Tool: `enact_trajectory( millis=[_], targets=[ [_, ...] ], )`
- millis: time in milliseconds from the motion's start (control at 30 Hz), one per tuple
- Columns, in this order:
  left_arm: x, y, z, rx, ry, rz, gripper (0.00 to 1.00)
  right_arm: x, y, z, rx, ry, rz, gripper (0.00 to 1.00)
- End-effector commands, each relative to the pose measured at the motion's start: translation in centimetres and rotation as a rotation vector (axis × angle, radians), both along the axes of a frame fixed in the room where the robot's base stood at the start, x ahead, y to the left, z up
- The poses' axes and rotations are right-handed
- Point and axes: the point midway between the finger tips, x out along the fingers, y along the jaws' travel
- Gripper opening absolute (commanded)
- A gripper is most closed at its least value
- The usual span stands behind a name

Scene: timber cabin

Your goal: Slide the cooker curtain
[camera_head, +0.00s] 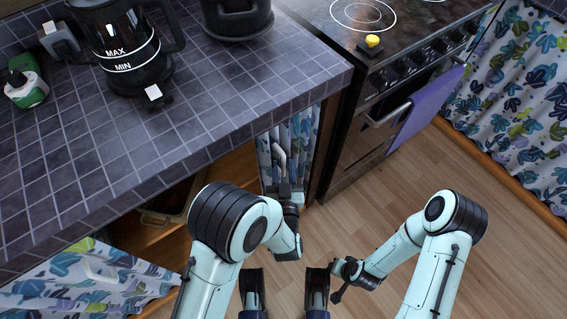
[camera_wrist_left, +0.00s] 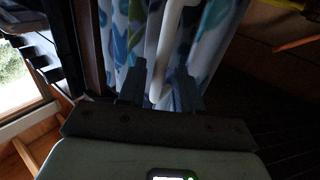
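A white curtain with a blue and green leaf pattern (camera_head: 303,135) hangs bunched at the right end of the opening under the counter, beside the cooker (camera_head: 365,135). A pale curved handle (camera_head: 281,160) is on it. My left gripper (camera_head: 285,190) is at the lower part of this handle. In the left wrist view the handle (camera_wrist_left: 162,50) runs down between the two dark fingers (camera_wrist_left: 160,92), which stand apart with a gap visible. The curtain (camera_wrist_left: 200,40) hangs behind them. My right gripper (camera_head: 343,280) is low over the floor, away from the curtains; its fingers are unclear.
Another leaf-patterned curtain (camera_head: 75,285) with a pale handle covers the lower left of the counter front. The tiled counter (camera_head: 230,95) overhangs the opening, which holds a bin (camera_head: 165,215). A patterned curtain (camera_head: 515,100) hangs at the right. Wooden floor (camera_head: 450,190) is clear.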

Motion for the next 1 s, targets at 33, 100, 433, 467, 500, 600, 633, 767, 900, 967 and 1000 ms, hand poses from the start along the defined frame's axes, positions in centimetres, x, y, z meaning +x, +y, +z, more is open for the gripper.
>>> enact_trajectory(
  millis=[33, 100, 433, 467, 500, 600, 633, 767, 900, 967, 1000],
  targets=[
    [0.6, 0.0, -0.1, -0.001, -0.002, 0.0, 0.34, -0.3, 0.0, -0.3, 0.0, 0.009, -0.001, 0.37],
    [1.3, 0.0, 0.0, -0.001, -0.001, -0.001, 0.34, -0.5, -0.1, -0.5, 0.001, 0.017, -0.001, 0.37],
    [2.0, 0.0, 0.0, 0.0, 0.001, -0.002, 0.34, -0.8, -0.1, -0.6, 0.002, 0.027, -0.001, 0.37],
    [2.0, 0.0, 0.0, 0.0, 0.001, -0.002, 0.34, -0.8, -0.1, -0.6, 0.002, 0.027, -0.001, 0.37],
    [2.0, 0.0, 0.0, 0.0, 0.001, -0.002, 0.34, -0.8, -0.1, -0.6, 0.002, 0.027, -0.001, 0.37],
    [2.0, 0.0, 0.0, 0.0, 0.001, -0.002, 0.02, -0.8, -0.1, -0.6, 0.002, 0.026, -0.002, 0.37],
    [2.0, 0.0, 0.0, 0.0, 0.001, -0.002, 0.0, -0.8, -0.1, -0.6, 0.002, 0.026, -0.002, 0.37],
    [2.0, 0.0, 0.0, 0.0, 0.001, -0.002, 0.0, -0.8, -0.1, -0.7, 0.002, 0.026, -0.002, 0.37],
    [1.9, 0.0, 0.0, 0.0, 0.001, -0.002, 0.0, -0.7, -0.1, -0.6, 0.002, 0.024, -0.002, 0.37],
    [1.9, 0.0, 0.0, 0.0, 0.001, -0.002, 0.0, -0.7, -0.1, -0.6, 0.002, 0.024, -0.002, 0.37],
    [1.9, 0.0, 0.0, 0.0, 0.001, -0.002, 0.0, -0.7, -0.1, -0.6, 0.002, 0.024, -0.002, 0.37]
  ],
)
